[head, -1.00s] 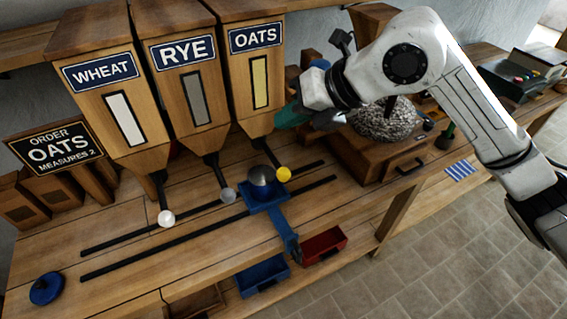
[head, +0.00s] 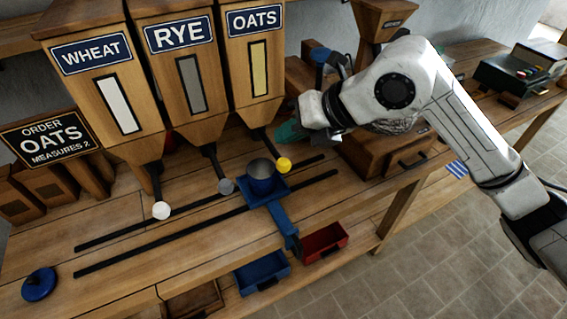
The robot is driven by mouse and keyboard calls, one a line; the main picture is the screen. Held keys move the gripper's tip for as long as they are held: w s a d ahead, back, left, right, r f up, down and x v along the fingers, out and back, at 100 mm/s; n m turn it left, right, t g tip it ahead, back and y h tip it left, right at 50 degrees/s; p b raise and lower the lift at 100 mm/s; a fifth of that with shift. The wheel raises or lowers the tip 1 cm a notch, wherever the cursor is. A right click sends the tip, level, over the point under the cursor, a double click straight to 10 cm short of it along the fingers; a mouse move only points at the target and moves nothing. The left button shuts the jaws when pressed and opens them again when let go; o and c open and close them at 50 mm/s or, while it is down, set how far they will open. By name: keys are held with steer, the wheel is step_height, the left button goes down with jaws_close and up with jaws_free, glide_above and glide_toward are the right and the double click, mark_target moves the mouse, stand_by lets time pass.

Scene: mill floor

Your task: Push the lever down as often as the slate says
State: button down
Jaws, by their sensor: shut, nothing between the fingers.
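The slate (head: 52,140) at the left reads ORDER OATS MEASURES 2. The OATS hopper (head: 254,60) is the rightmost of three wooden hoppers, with a pale yellow window strip. Its lever, ending in a yellow knob (head: 284,165), sticks out low at the front. My gripper (head: 288,131), with teal fingers, is shut and empty, above the yellow knob beside the OATS hopper's lower right side. A gap shows between gripper and knob. A blue cup (head: 261,186) stands on the blue carriage (head: 284,223) just left of the yellow knob; its contents are unclear.
The WHEAT hopper (head: 98,80) has a white knob (head: 161,210), the RYE hopper (head: 180,65) a grey one (head: 225,186). Two dark rails (head: 120,258) cross the bench. A blue lid (head: 39,284) lies front left. Blue (head: 262,272) and red bins (head: 324,242) sit below the front edge.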

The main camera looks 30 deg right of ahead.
mark_target(288, 162)
steer(key=shift+f+b, duration=1)
steer(key=shift+f, duration=0.35)
steer(key=shift+f, duration=0.2)
stand_by(0.9)
steer(key=shift+f+b, duration=0.25)
steer(key=shift+b, duration=0.4)
